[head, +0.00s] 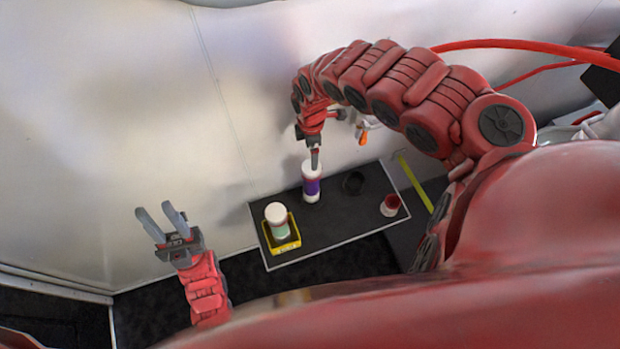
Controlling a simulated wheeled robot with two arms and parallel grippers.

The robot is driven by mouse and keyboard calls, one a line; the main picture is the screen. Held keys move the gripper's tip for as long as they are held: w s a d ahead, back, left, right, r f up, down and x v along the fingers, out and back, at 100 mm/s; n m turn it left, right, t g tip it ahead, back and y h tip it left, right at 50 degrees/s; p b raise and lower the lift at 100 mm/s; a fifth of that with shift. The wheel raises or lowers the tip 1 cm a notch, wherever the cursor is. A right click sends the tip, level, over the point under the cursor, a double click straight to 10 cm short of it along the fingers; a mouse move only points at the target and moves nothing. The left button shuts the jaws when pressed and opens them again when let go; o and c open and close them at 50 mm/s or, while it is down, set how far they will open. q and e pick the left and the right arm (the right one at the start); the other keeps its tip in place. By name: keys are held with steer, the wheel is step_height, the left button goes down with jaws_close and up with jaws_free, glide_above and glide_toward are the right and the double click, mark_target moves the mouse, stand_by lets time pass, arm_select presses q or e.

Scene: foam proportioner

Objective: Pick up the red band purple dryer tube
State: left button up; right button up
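The dryer tube (312,188) stands upright near the back edge of a black mat or board, left of its middle. It is white at the top and bottom with a purple band around it; a red band is too small to make out clearly. My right gripper (315,160) points down at the tube's white top. Its fingers overlap the top in the picture, and I cannot tell whether they touch it or are closed on it. My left gripper (163,222) is open and empty, left of the board and well away from the tube.
The black board (338,220) also holds a yellow tray (284,246) with a white-lidded, pale green jar (278,219), a dark round piece (353,182) and a red cup (390,205). A pale wall (130,110) stands behind. A yellow strip (416,186) lies at the right.

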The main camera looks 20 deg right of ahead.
step_height(320, 180, down, 9)
steer(key=b, duration=0.5)
steer(key=shift+a+b, duration=0.1)
steer(key=shift+b, duration=0.25)
steer(key=shift+f, duration=0.75)
steer(key=shift+s+f, duration=0.15)
steer(key=shift+f, duration=0.05)
steer(key=shift+s+f+p, duration=0.1)
steer(key=shift+f+p, duration=0.45)
steer(key=shift+f, duration=2)
steer(key=shift+c, duration=0.3)
jaws_close()
